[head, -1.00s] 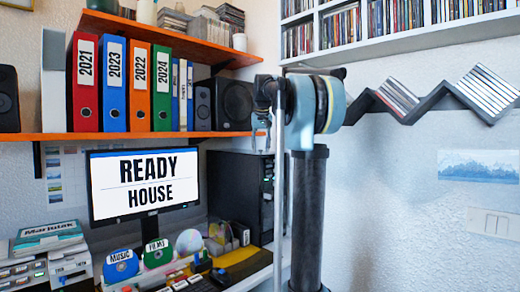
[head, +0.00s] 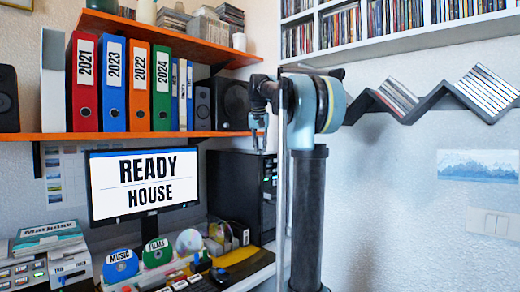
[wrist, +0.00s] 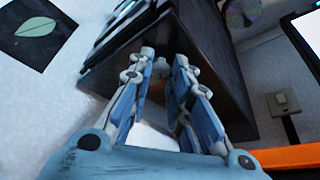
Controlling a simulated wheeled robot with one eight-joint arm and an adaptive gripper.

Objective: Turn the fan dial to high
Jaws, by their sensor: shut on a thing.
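My gripper (head: 259,147) points down in front of the dark speaker and above the black computer tower (head: 236,185) in the head view. In the wrist view its two blue fingers (wrist: 161,62) stand on either side of a small pale thing (wrist: 159,72), and the gripper is shut on it. It is too small and shaded to name. A dark box (wrist: 208,55) lies close beyond the fingertips. I cannot make out a fan dial or its setting in either view.
The monitor (head: 145,187) reads READY HOUSE. An orange shelf (head: 60,136) with binders and a dark speaker (head: 235,103) is above the tower. The desk front is crowded with small devices. A zigzag rack (head: 430,100) hangs on the right wall.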

